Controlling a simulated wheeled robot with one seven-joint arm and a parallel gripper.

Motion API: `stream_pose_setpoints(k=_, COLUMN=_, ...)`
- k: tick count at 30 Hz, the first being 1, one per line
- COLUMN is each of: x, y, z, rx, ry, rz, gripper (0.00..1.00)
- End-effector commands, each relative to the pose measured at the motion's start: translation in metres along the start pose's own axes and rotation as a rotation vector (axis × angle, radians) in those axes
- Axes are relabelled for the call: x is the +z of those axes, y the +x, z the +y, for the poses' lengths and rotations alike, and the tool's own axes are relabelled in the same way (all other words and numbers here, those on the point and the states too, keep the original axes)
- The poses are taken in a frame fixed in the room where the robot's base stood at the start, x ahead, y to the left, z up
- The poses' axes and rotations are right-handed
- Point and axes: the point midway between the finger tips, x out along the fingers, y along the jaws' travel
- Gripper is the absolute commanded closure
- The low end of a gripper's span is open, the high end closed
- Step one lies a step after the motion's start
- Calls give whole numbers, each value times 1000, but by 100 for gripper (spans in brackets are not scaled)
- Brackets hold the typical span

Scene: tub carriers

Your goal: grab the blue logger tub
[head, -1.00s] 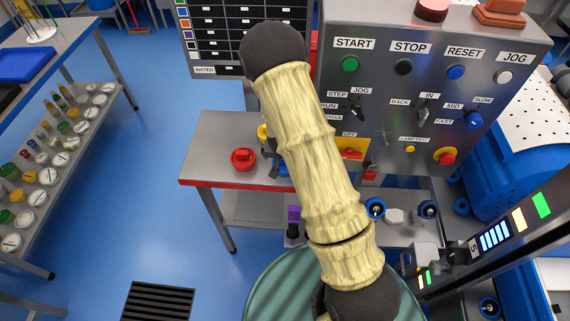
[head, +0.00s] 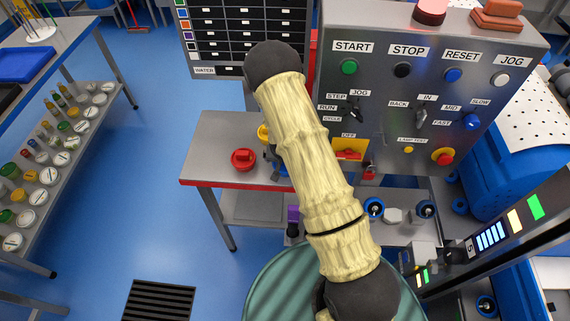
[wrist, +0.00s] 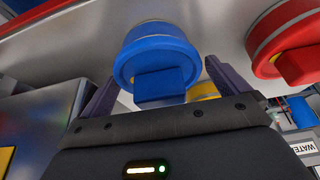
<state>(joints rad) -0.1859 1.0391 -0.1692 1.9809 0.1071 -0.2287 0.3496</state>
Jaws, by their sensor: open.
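The blue logger tub (wrist: 155,52) has a round body and a blocky blue knob on its lid. In the wrist view it sits between the fingers of my open gripper (wrist: 160,80), with gaps visible at both sides. In the head view the blue tub (head: 284,170) is mostly hidden behind my arm, on the steel bench. My gripper (head: 271,156) shows there only as a dark part beside the arm.
A red tub (head: 243,159) stands left of the blue one on the red-edged bench (head: 215,135). A yellow tub (head: 263,133) is behind. A control panel (head: 415,95) rises close to the right of my arm.

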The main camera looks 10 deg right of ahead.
Motion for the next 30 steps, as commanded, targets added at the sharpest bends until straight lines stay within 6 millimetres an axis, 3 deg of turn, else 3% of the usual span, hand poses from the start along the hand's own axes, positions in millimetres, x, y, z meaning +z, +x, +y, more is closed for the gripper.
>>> stream_pose_setpoints(k=6, x=0, y=0, z=0, rx=0, ry=0, rz=0, gripper=0)
stream_pose_setpoints(k=14, x=0, y=0, z=0, rx=0, ry=0, rz=0, gripper=48)
stream_pose_setpoints(k=26, x=-2, y=-2, z=-2, rx=-1, ry=-1, rz=2, gripper=48)
stream_pose_setpoints(k=30, x=-6, y=-12, z=-5, rx=-1, ry=-1, rz=4, gripper=48)
